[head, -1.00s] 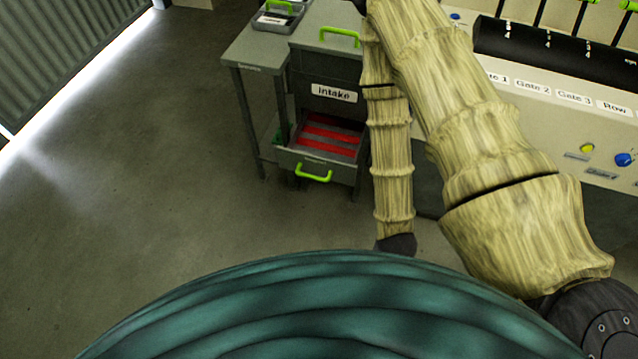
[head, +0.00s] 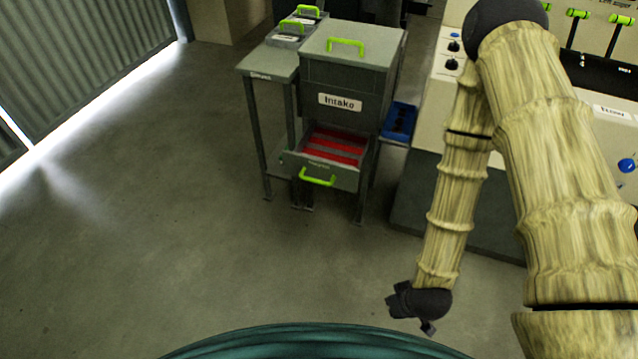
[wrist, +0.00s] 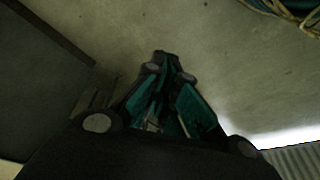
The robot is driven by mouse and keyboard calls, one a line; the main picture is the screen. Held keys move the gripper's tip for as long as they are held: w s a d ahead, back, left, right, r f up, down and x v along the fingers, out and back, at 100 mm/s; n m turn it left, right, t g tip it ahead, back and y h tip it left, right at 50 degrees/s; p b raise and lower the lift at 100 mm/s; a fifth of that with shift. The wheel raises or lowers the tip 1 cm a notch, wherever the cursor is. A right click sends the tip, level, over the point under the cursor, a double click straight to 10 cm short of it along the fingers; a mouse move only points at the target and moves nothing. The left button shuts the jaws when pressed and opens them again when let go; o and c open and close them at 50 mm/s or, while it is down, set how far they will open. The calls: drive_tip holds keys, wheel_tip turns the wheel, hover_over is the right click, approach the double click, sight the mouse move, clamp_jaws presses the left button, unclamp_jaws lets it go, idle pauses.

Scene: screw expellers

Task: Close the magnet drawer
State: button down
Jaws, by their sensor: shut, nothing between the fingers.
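The magnet drawer (head: 318,171) is pulled out of the lower part of the grey Intake cabinet (head: 345,75). It has a green handle (head: 317,177) on its front and red bars inside. The drawer's label is too small to read for certain. My gripper (head: 411,308) hangs low in the head view, to the right of and nearer than the drawer, apart from it. In the wrist view my gripper (wrist: 162,62) is shut with its fingertips together, and nothing is held.
A side table (head: 268,65) with small green-handled trays (head: 290,30) stands left of the cabinet. A blue bin (head: 399,121) is at its right. A cream machine with levers (head: 440,110) fills the right. The floor (head: 200,230) before the drawer is clear.

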drive_tip(key=w+a+f+n+t+y+b, duration=0.1)
drive_tip(key=w+a+f+n+t+b, duration=0.15)
drive_tip(key=w+b, duration=0.25)
drive_tip(key=w+a+f+n+t+b, duration=0.1)
drive_tip(key=w+a+n+b, duration=0.1)
drive_tip(key=w+a+b, duration=0.3)
drive_tip(key=n+t+y+b, duration=0.6)
drive_tip(key=n+t+b, duration=0.65)
drive_tip(key=b, duration=1.55)
approach(316, 182)
wheel_tip(316, 182, up, 7)
drive_tip(key=s+n+g, duration=0.2)
drive_tip(key=n+g, duration=0.1)
drive_tip(key=b+x, duration=0.1)
drive_tip(key=x, duration=0.2)
drive_tip(key=b+x, duration=0.1)
drive_tip(key=x, duration=0.2)
drive_tip(key=b+x, duration=0.2)
drive_tip(key=x, duration=0.1)
drive_tip(key=shift+s+a+f, duration=0.15)
drive_tip(key=shift+a+f, duration=0.15)
drive_tip(key=shift+a, duration=0.05)
drive_tip(key=w+b, duration=0.2)
drive_tip(key=w, duration=0.1)
drive_tip(key=shift+w+d, duration=0.15)
drive_tip(key=shift+d, duration=0.25)
drive_tip(key=shift+w+d+r, duration=0.1)
drive_tip(key=shift+w+r, duration=0.1)
drive_tip(key=shift+w, duration=0.2)
